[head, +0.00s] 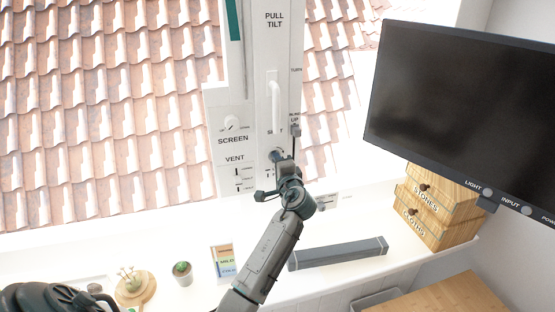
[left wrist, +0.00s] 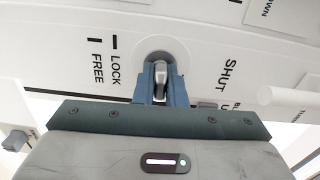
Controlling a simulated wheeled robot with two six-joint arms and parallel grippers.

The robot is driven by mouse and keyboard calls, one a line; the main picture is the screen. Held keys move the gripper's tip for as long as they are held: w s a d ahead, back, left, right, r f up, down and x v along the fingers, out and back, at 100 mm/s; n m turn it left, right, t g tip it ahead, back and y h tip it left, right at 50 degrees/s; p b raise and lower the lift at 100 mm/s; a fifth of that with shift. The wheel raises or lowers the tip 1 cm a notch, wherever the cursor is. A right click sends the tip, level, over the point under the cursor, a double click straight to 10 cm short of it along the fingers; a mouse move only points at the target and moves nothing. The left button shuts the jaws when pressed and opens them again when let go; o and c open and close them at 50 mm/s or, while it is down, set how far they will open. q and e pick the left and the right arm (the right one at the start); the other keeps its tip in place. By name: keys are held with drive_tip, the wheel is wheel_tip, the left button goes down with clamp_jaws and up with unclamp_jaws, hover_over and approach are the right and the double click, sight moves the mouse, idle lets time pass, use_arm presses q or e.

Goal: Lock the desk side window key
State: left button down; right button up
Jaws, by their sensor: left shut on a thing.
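The window key (left wrist: 161,72) is a small metallic knob in a round recess on the white window frame. LOCK and FREE marks (left wrist: 106,67) are printed to its left in the left wrist view, and SHUT is to its right. My left gripper (left wrist: 160,88) is shut on the key, with one blue-grey finger on each side of it. In the head view the left gripper (head: 279,158) is at the frame below the white handle (head: 274,107) and hides most of the key. I cannot tell which mark the key points to. My right gripper is not in view.
A SCREEN knob (head: 233,123) and VENT sliders (head: 240,178) are left of the key. A monitor (head: 458,105) and wooden drawers (head: 440,207) stand at right. A grey bar (head: 338,252), a small cactus (head: 182,272) and a card stand (head: 224,262) are on the white ledge.

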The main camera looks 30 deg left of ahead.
use_arm(q)
drive_tip(key=shift+m, duration=0.3)
idle(0.4)
drive_tip(key=c, duration=1.5)
unclamp_jaws()
drive_tip(key=shift+d, duration=0.1)
drive_tip(key=shift+s+d+f, duration=0.15)
drive_tip(key=shift+s, duration=0.05)
drive_tip(key=b+v, duration=0.4)
drive_tip(key=v, duration=0.6)
drive_tip(key=shift+s, duration=0.1)
